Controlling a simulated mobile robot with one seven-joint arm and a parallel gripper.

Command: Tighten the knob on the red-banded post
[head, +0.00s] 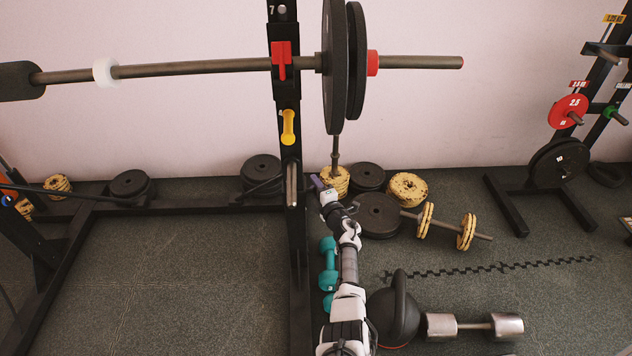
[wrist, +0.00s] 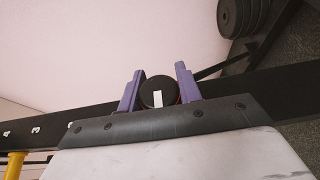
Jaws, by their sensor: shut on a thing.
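My gripper (head: 317,184) reaches forward to the black upright post (head: 289,120) in the head view. In the wrist view, the purple fingers of my gripper (wrist: 159,88) stand on both sides of a round black knob (wrist: 157,94) and are shut on it. The knob has a white mark on its face, and a little red shows at its right edge. It sits against the black post (wrist: 55,131), which carries white numbers. My arm and gripper hide the knob in the head view.
A barbell (head: 200,68) with black plates rests across the post at a red hook (head: 281,60). A yellow hook (head: 288,127) is lower on the post. Stacked plates (head: 378,214), teal dumbbells (head: 328,265) and a kettlebell (head: 393,315) lie on the floor near my arm.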

